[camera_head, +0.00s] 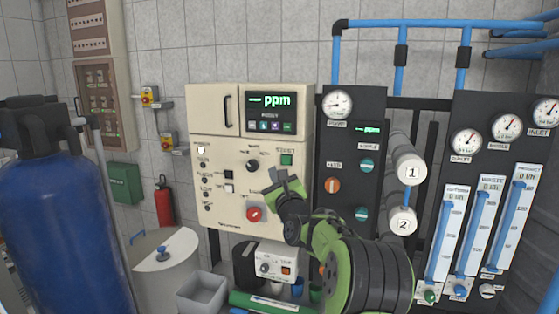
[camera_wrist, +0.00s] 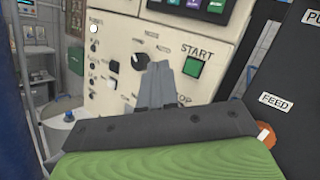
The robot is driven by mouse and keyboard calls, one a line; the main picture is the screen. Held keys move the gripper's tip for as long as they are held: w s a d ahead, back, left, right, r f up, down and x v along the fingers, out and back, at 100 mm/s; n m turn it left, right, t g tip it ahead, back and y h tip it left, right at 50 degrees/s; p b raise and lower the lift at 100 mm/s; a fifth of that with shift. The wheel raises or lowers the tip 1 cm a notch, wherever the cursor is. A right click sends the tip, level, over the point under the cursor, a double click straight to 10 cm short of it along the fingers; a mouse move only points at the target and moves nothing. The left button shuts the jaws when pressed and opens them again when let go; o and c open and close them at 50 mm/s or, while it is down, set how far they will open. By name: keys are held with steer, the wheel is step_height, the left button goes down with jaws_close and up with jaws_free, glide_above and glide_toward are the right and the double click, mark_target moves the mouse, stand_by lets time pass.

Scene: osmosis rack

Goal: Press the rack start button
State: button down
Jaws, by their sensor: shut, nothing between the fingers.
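The start button is a green square (camera_head: 287,160) on the right part of the cream control panel (camera_head: 218,170), below the screen. In the wrist view the green button (camera_wrist: 192,68) sits right under the label START. My gripper (camera_head: 271,174) is in front of the panel, below and a little left of the button in the head view. In the wrist view my gripper (camera_wrist: 164,68) has its grey fingers together and empty, just left of the button. The button is uncovered in both views. I cannot tell the exact gap between fingertips and panel.
A black knob (camera_head: 252,165) is left of the button. A red stop knob (camera_head: 254,214) is below. A black gauge panel (camera_head: 350,110) stands at the right. A blue tank (camera_head: 50,210) and a grey bin (camera_head: 203,296) are at the left and below.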

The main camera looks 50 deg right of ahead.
mark_target(284, 165)
steer(key=shift+w+d+f+p, duration=0.1)
steer(key=shift+w+d+p, duration=0.75)
steer(key=shift+d, duration=0.45)
steer(key=shift+w+d+r+p, duration=0.1)
steer(key=shift+w+d+p, duration=0.5)
steer(key=shift+d+p, duration=0.55)
steer(key=shift+w+d+f+p, duration=0.1)
steer(key=shift+w+d+p, duration=0.65)
steer(key=shift+d, duration=0.65)
steer(key=shift+w+d+p, duration=0.15)
steer(key=shift+d+p, duration=0.25)
steer(key=shift+p, duration=0.05)
